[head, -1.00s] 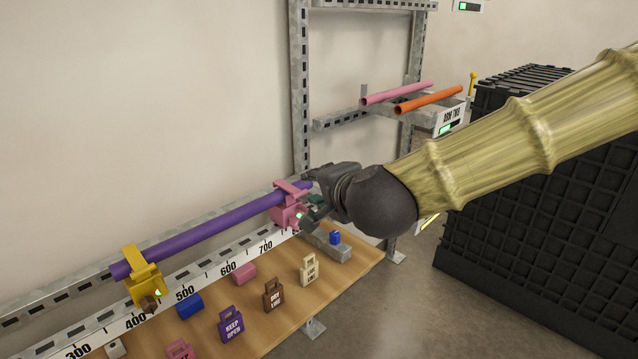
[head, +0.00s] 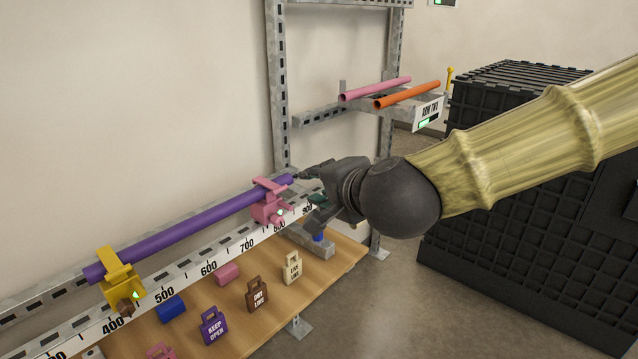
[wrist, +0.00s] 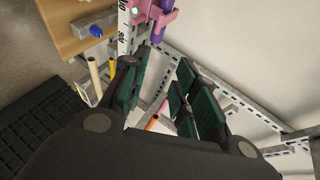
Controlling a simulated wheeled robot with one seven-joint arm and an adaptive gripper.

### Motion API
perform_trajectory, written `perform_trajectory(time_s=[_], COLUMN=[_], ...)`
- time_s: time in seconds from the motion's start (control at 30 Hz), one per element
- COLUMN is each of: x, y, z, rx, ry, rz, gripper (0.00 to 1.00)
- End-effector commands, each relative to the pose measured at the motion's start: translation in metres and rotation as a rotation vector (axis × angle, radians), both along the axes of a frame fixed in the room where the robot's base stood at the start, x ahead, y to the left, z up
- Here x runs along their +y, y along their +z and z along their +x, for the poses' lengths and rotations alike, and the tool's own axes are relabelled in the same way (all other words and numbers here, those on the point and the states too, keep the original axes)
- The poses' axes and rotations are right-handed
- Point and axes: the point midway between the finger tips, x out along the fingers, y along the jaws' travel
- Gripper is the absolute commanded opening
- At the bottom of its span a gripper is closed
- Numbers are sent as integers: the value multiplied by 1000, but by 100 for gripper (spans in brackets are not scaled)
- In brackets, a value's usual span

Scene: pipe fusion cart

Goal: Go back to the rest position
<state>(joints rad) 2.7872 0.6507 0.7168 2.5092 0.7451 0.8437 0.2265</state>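My gripper (head: 312,197) is beside the right end of the purple pipe (head: 190,229), just right of the pink clamp (head: 268,205). In the wrist view my gripper (wrist: 158,82) shows its two teal-padded fingers apart with nothing held between them. The purple pipe lies in the pink clamp and the yellow clamp (head: 121,277) along the numbered rail (head: 190,273). The pink clamp also shows at the top of the wrist view (wrist: 150,18). No rest position is marked in view.
A wooden board (head: 335,262) below the rail holds tags and coloured blocks. A rack shelf (head: 415,108) behind carries a pink pipe (head: 375,89) and an orange pipe (head: 407,95). A large black crate (head: 520,210) stands right, under my arm. Floor is clear between board and crate.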

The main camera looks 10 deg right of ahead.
Motion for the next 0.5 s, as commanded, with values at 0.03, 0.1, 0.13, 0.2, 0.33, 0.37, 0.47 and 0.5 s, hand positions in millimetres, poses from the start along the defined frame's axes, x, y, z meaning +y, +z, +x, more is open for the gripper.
perform_trajectory(time_s=[0.03,0.1,0.13,0.2,0.33,0.37,0.47,0.5], x=[0,0,-1,-2,-6,-7,-12,-15], y=[-1,-8,-13,-31,-81,-94,-137,-154], z=[0,2,3,7,14,15,14,13], rx=[2,12,19,41,103,120,173,193], ry=[0,2,4,11,36,44,73,88], rz=[-3,-13,-22,-49,-128,-149,-214,-240], gripper=[29,29,29,29,29,29,29,29])
